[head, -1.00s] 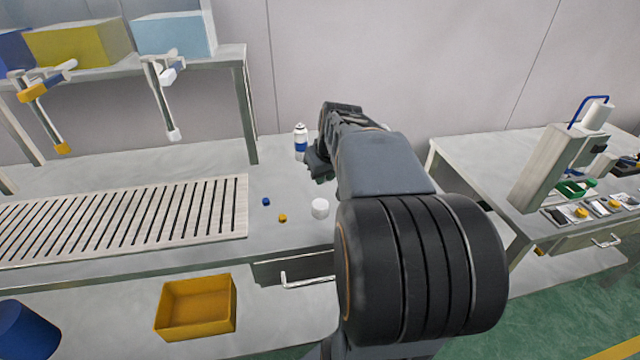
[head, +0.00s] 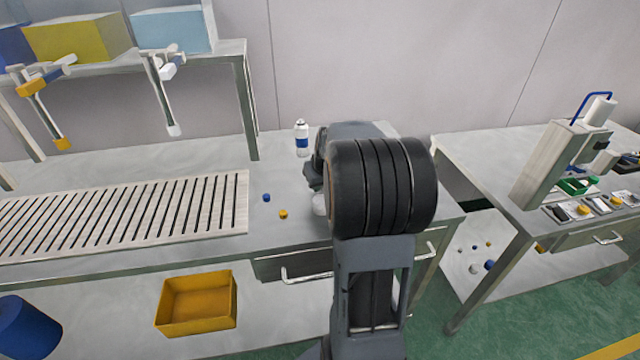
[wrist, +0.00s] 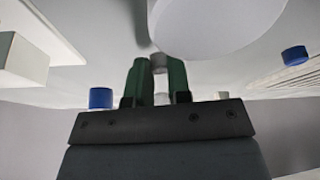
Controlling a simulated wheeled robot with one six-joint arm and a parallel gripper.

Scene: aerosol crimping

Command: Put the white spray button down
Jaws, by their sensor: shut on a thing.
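The white spray button (wrist: 159,62) is a small pale cylinder between the green fingertips in the wrist view. My gripper (wrist: 158,68) is shut on it. In the head view my gripper (head: 314,176) is a dark shape over the right part of the workbench, just in front of the spray can and mostly hidden by my arm. The button is hidden there. I cannot tell whether it touches the bench top.
A white round piece (head: 319,204) stands close by, partly behind my arm; it looms large in the wrist view (wrist: 215,18). The white can with a blue band (head: 301,138) is behind. Blue (head: 266,198) and yellow (head: 283,214) buttons and a slotted rack (head: 130,215) lie left.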

